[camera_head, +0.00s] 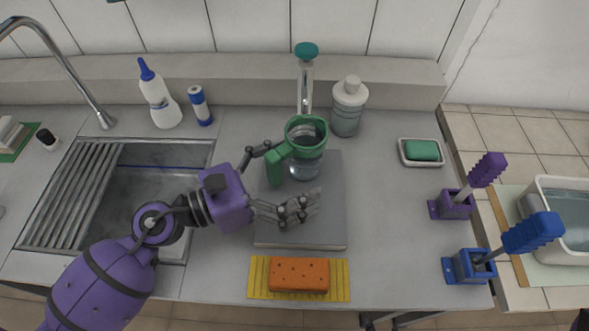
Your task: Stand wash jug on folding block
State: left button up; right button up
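The wash jug (305,163) is clear with a green rim and a green handle, and it appears upright over the far part of the grey folding block (322,230). Its base looks to rest on the block, though contact is hard to confirm from above. My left gripper (286,178) comes in from the left with its fingers spread wide. One finger is beside the handle on the far side, the other lies over the block nearer the front. The handle is between the fingers with a visible gap. My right gripper is not in view.
A tap (305,85) rises right behind the jug, with a grey bottle (348,105) beside it. An orange sponge (299,275) on a yellow mat (257,278) lies in front of the block. A sink (125,175) is left.

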pick_arm(q)
jog(key=shift+w, duration=2.55)
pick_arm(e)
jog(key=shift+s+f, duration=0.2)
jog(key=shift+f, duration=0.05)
pick_arm(q)
jog(key=shift+w, duration=0.1)
